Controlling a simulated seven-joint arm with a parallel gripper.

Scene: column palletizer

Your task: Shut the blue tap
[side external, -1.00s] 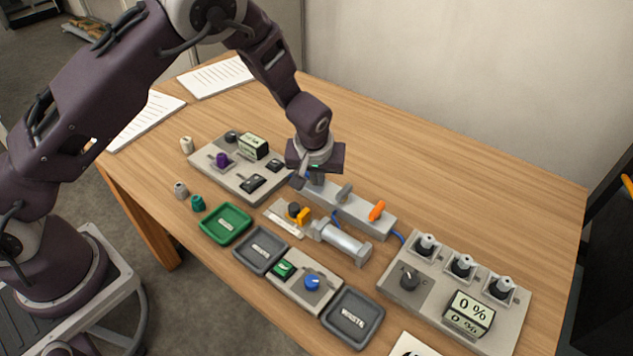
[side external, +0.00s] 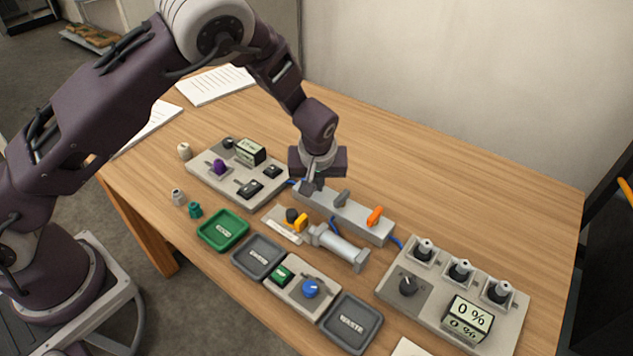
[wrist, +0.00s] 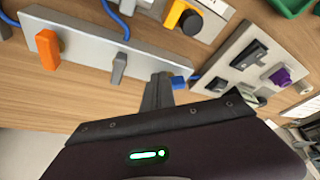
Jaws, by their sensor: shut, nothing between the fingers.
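The tap block is a long grey bar with an orange tap (side external: 375,216), a grey tap (side external: 342,198) and a blue tap in a row; all three show in the wrist view. The blue tap (wrist: 180,82) is at the bar's end, partly hidden by my fingers, so its full angle is unclear. In the side view my gripper hides it. My gripper (side external: 308,189) is shut and empty, pointing down at that end of the bar. In the wrist view its fingertips (wrist: 160,78) are right beside the blue handle; I cannot tell whether they touch.
A blue knob (side external: 311,289) sits on a separate panel near the waste tray (side external: 351,323). A metal cylinder (side external: 340,246) lies in front of the bar. A panel with a purple knob (side external: 219,167) is to the left. The table behind the bar is clear.

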